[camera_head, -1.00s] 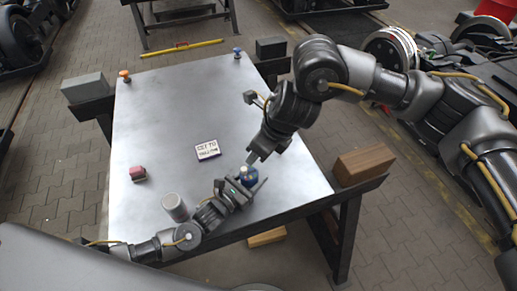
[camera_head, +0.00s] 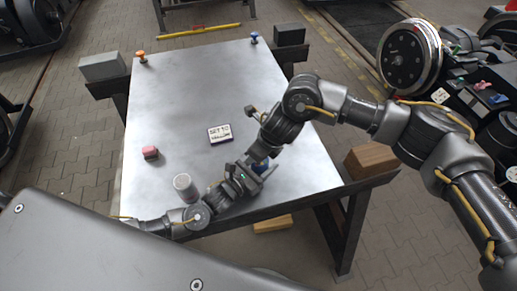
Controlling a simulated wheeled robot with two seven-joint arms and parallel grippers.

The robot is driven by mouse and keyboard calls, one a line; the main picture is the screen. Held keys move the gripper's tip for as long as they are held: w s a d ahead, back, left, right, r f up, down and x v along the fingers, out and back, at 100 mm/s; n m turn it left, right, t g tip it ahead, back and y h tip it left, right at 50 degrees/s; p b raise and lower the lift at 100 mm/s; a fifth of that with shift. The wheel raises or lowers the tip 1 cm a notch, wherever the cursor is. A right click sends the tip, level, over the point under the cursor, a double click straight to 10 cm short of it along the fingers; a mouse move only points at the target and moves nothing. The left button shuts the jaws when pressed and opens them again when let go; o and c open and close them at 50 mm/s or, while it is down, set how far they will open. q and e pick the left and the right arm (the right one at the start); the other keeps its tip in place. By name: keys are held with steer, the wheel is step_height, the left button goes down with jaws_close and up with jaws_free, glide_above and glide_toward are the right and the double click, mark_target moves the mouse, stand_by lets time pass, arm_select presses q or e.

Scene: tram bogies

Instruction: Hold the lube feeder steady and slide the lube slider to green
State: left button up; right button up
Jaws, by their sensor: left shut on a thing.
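The blue lube feeder (camera_head: 264,168) stands near the front right of the steel table, mostly hidden by my grippers. My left gripper (camera_head: 256,176) reaches in from the left, low over the table, and is shut on the feeder. My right gripper (camera_head: 259,153) points down from above, right at the feeder's top; its fingers are too small and covered to tell open from shut. The slider and any green mark on the feeder cannot be made out. A small card (camera_head: 220,134) with "SET TO" lettering lies mid-table; its lower line is unreadable.
A wooden block (camera_head: 370,160) sits right.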

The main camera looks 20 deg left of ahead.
jaws_close()
